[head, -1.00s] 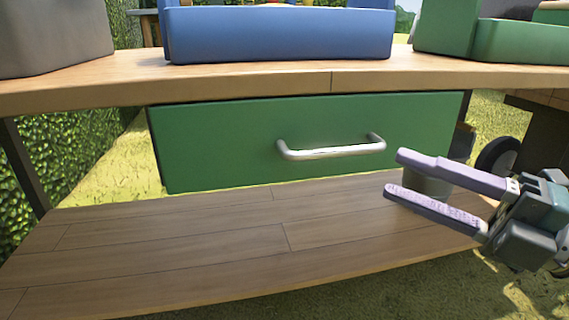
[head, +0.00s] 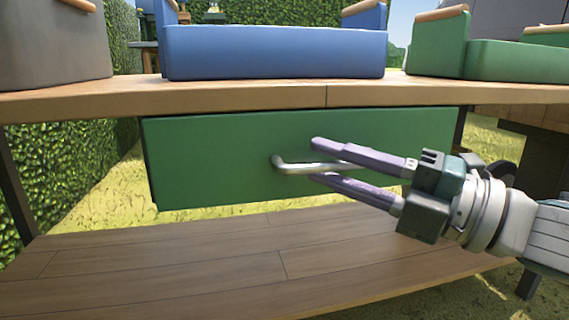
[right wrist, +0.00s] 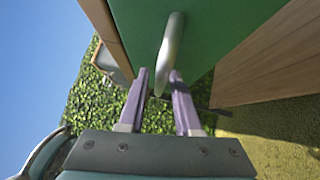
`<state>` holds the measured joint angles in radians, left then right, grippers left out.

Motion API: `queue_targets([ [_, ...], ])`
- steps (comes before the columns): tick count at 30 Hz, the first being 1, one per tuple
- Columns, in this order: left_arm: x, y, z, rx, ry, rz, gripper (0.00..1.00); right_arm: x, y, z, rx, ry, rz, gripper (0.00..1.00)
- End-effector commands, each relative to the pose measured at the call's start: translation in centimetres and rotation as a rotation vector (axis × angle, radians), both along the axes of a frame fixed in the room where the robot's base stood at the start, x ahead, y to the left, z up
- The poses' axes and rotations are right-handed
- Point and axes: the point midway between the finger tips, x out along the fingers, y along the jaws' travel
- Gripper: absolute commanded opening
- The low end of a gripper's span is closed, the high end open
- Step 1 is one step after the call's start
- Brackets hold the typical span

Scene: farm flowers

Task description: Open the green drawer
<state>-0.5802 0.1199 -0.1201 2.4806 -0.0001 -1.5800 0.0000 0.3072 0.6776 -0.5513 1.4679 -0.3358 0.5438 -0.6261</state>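The green drawer (head: 215,160) sits under the wooden tabletop and looks shut. Its silver bar handle (head: 300,168) runs across the middle of its front. My right gripper (head: 312,160) is open, with its purple fingers in front of the handle and hiding the handle's right part. The handle does not look clasped. My left gripper is not in view.
A blue crate (head: 275,55), a green crate (head: 500,62) and a grey container (head: 50,45) stand on the tabletop (head: 230,95). A wooden lower shelf (head: 190,260) spans below the drawer. A hedge (head: 60,170) is at the left.

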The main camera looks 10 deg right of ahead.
Motion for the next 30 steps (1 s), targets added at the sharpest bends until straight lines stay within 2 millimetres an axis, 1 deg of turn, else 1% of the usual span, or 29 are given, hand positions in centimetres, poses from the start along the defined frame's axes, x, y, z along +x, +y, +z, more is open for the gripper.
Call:
queue_targets([
  [1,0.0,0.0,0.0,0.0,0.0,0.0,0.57,0.0,-0.02,-0.01,0.0,0.0,0.0,0.26],
  [8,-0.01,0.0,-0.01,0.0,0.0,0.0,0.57,0.0,-0.04,-0.02,0.0,0.0,0.0,0.0],
  [30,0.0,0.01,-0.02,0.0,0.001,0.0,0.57,0.0,-0.05,-0.02,-0.001,0.001,-0.001,0.0],
])
